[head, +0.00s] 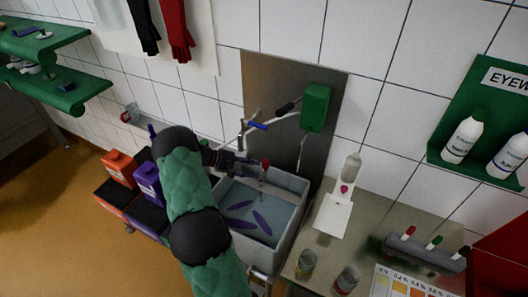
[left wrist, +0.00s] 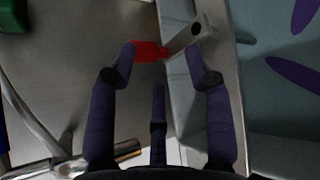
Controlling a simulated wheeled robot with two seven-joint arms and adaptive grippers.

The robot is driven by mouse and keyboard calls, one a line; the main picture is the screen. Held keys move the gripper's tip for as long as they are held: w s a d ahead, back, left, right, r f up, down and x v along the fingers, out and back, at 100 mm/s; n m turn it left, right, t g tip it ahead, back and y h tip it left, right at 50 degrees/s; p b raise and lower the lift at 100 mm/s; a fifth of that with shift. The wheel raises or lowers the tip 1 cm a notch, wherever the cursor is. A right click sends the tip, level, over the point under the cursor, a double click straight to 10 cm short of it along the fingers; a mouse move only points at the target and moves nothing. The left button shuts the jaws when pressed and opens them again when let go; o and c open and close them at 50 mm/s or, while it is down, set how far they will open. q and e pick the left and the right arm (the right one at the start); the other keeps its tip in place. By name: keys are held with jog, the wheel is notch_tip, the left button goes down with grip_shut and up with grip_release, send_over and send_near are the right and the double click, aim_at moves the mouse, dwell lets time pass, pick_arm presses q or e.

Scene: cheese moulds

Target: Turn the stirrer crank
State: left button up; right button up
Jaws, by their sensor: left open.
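A red knob (head: 264,163) sits by the far rim of the grey basin (head: 295,221), with a thin stem below it; I take it for the crank's grip. In the left wrist view the red knob (left wrist: 148,50) lies at the fingertips, beside a pale metal bar (left wrist: 190,34) with a dark hole. My left gripper (head: 248,160) reaches over the basin's back left corner, its dark purple fingers near the knob. In the left wrist view the gripper (left wrist: 163,62) is open, fingers spread around the knob; contact cannot be told. My right gripper is out of view.
A metal tap with a blue lever (head: 257,125) and a green box (head: 316,107) on a rod are close above the gripper. Orange and purple containers (head: 147,180) stand left of my arm.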

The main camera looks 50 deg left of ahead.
aim_at(264, 161)
pick_arm(q)
notch_tip(264, 161, up, 10)
jog(key=w+n+g+y+p, duration=0.2)
jog(key=n+g+y+p, duration=0.35)
jog(key=n+p, duration=1.05)
jog(key=w+f+m+p, duration=0.1)
jog(key=f, duration=0.2)
jog(key=w+d+f+m+p, duration=0.1)
jog(key=f+p, duration=0.1)
jog(key=f, duration=0.1)
jog(key=w+f+m+g+p, duration=0.1)
jog(key=w+f+m+p, duration=0.1)
jog(key=f, duration=0.2)
jog(key=shift+d+h, duration=0.2)
jog(key=shift+h, duration=0.05)
grip_shut()
